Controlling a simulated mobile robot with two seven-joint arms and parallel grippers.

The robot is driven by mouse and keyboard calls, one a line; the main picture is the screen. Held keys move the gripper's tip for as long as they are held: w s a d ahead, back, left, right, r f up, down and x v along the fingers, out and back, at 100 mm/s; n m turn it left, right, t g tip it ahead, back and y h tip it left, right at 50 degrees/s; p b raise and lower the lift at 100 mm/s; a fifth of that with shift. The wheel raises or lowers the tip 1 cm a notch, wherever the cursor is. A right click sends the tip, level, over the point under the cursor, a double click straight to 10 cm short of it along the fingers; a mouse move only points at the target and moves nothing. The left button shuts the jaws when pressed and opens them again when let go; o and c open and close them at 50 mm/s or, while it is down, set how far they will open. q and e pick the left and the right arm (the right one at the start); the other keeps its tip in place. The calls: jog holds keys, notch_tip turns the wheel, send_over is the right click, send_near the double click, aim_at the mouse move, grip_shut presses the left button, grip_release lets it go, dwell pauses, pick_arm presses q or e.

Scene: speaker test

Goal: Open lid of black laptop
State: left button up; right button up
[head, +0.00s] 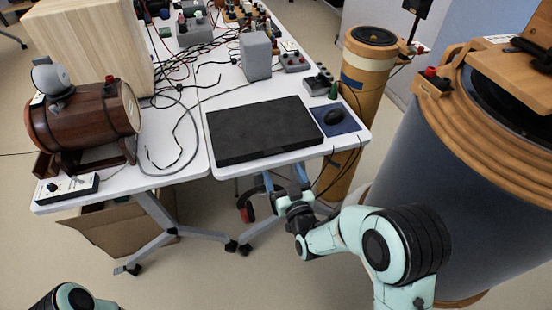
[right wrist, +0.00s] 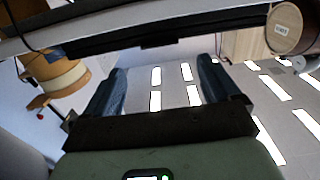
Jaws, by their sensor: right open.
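The black laptop (head: 262,130) lies shut and flat on the white table, close to its front edge. In the right wrist view its dark front edge (right wrist: 150,40) runs across the top, beyond my fingertips. My right gripper (head: 286,178) is just in front of and below the table's front edge, near the laptop's right half. In the right wrist view the right gripper (right wrist: 163,72) has its two blue fingers wide apart with nothing between them. It does not appear to touch the laptop. Only part of my left arm shows at the bottom left; its gripper is out of view.
A tall speaker column (head: 364,85) and a large round speaker (head: 460,150) stand right.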

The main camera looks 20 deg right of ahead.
aim_at(274, 154)
jog(key=w, duration=0.7)
jog(key=shift+w+a+f+b, duration=0.15)
jog(key=shift+w+b, duration=0.1)
jog(key=shift+b, duration=0.15)
